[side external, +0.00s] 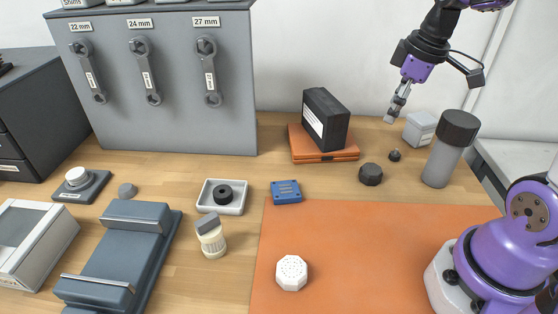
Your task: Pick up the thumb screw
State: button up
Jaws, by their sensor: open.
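A small dark knobbed piece (394,155), which looks like the thumb screw, stands on the wooden bench at the back right. It is too small to make out in detail. My gripper (391,115) is open and hangs in the air above and slightly left of it in the picture, tilted down to the left. The fingers are seen nearly edge-on, and nothing shows between them. A larger black faceted knob (370,174) sits on the bench just in front and to the left of the small piece.
A black box (326,119) rests on an orange case (349,154) to the left. An orange mat (340,250) lies in front, with a white octagonal piece (291,272).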

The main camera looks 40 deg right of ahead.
jog(key=d+f+n+g+y, duration=0.1)
jog(key=d+f+n, duration=0.3)
jog(key=d, duration=0.6)
jog(key=m, duration=0.1)
send_over(399, 155)
notch_tip(399, 155, down, 6)
jog(key=shift+r, duration=0.1)
jog(key=f, duration=0.5)
jog(key=shift+w+f, duration=0.3)
jog(key=shift+w, duration=0.05)
jog(key=c, duration=0.9)
